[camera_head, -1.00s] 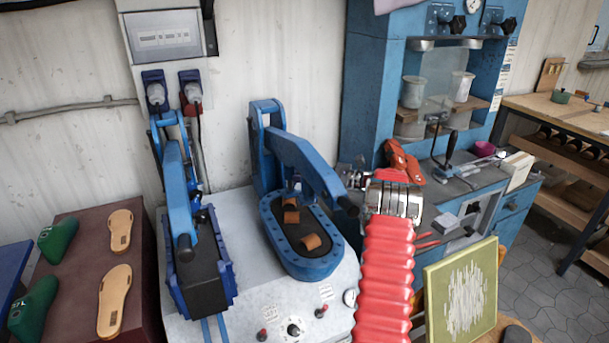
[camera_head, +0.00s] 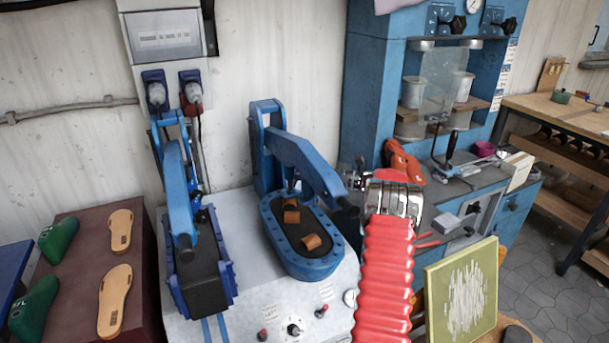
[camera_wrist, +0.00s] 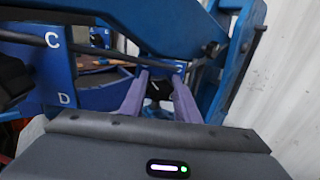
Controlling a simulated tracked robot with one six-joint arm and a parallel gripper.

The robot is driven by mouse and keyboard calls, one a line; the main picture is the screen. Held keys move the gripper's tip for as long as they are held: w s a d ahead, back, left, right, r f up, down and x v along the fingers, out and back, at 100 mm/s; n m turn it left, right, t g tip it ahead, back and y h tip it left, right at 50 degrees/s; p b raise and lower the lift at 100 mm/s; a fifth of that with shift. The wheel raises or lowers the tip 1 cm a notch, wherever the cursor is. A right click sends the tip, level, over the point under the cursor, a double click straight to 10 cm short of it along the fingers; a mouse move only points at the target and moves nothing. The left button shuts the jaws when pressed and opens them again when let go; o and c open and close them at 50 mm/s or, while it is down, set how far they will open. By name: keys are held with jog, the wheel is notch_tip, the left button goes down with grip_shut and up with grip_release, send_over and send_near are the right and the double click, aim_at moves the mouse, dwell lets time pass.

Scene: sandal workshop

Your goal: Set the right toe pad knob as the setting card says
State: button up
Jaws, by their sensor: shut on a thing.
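My gripper (camera_wrist: 160,78) shows in the wrist view as two purple fingers, one on each side of a dark knob (camera_wrist: 155,88) with a white pointer line. It is shut on this knob, and blue metal lies behind it. A blue plate (camera_wrist: 58,60) with the letters C and D is at the left of that view. In the head view my gripper (camera_head: 357,181) is beside the end of the right press lever (camera_head: 310,165), and the knob cannot be made out. Small white labels (camera_head: 268,312) sit on the press front, too small to read. I cannot identify the setting card.
The right press bed (camera_head: 318,268) holds brown pieces (camera_head: 311,242). The left press (camera_head: 205,285) stands beside it. A blue cabinet (camera_head: 375,85) is behind my wrist, and a green-framed board (camera_head: 462,290) is at the lower right. Soles and green lasts lie at the left.

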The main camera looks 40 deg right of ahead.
jog(key=shift+n, duration=0.7)
jog(key=o, duration=1)
jog(key=shift+o, duration=0.2)
jog(key=v, duration=1.3)
jog(key=shift+s+d, duration=0.25)
jog(key=shift+s, duration=0.05)
